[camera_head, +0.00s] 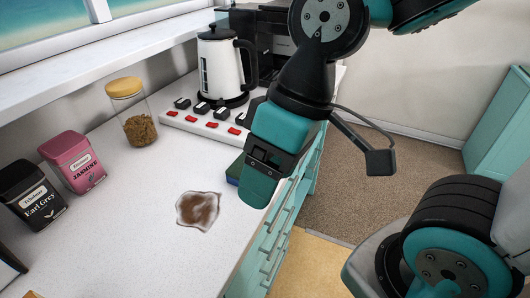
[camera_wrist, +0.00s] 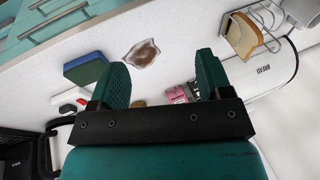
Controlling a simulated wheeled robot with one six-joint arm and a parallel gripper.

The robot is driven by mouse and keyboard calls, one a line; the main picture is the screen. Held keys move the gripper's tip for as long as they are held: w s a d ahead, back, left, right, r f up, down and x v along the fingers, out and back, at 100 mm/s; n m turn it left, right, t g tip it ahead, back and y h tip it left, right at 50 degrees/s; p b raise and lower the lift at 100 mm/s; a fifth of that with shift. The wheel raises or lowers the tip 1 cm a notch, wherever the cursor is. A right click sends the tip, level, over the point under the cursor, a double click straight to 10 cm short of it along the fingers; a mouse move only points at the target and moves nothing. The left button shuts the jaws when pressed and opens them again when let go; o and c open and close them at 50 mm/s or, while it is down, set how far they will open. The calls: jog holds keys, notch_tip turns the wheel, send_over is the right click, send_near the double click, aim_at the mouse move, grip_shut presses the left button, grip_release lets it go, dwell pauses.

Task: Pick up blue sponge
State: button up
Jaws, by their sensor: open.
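The blue sponge (camera_head: 234,171) lies on the white counter near its front edge, partly hidden behind my gripper (camera_head: 258,188) in the head view. In the wrist view, the sponge (camera_wrist: 84,66) shows a blue face and a green layer. There it lies to the left of my left finger, outside the space between the fingers. My gripper (camera_wrist: 160,66) is open with nothing between its fingers. It is above the counter edge; its exact height over the sponge is hard to tell.
A brown spill (camera_head: 199,209) lies left of the sponge. A power strip (camera_head: 208,121) with red switches, a white kettle (camera_head: 221,67), a glass jar (camera_head: 133,115), a pink tin (camera_head: 74,162) and a black tin (camera_head: 33,194) stand farther back. The front counter is mostly clear.

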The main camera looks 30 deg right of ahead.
jog(key=o, duration=0.4)
jog(key=w+r+m+p, duration=0.1)
jog(key=w+m, duration=0.1)
jog(key=w, duration=0.1)
jog(key=w+d+m+p, duration=0.1)
jog(key=w+m, duration=0.2)
jog(key=w+d+r+m+h+p, duration=0.1)
jog(key=w+m+p, duration=0.1)
jog(key=w, duration=0.1)
jog(key=shift+d+r, duration=0.2)
jog(key=shift+r, duration=0.15)
jog(key=w+d+f+m+g+h+p, duration=0.15)
jog(key=w+d+m+p, duration=0.25)
jog(key=w+m, duration=0.65)
jog(key=shift+m+t, duration=0.25)
jog(key=f, duration=0.4)
jog(key=f+p, duration=0.1)
jog(key=f, duration=0.2)
jog(key=s+a+f, duration=0.1)
jog(key=f, duration=0.3)
jog(key=shift+f+p, duration=0.35)
jog(key=shift+p, duration=0.05)
jog(key=shift+a+f+p, duration=0.15)
jog(key=shift+f+p, duration=0.7)
jog(key=shift+f, duration=2)
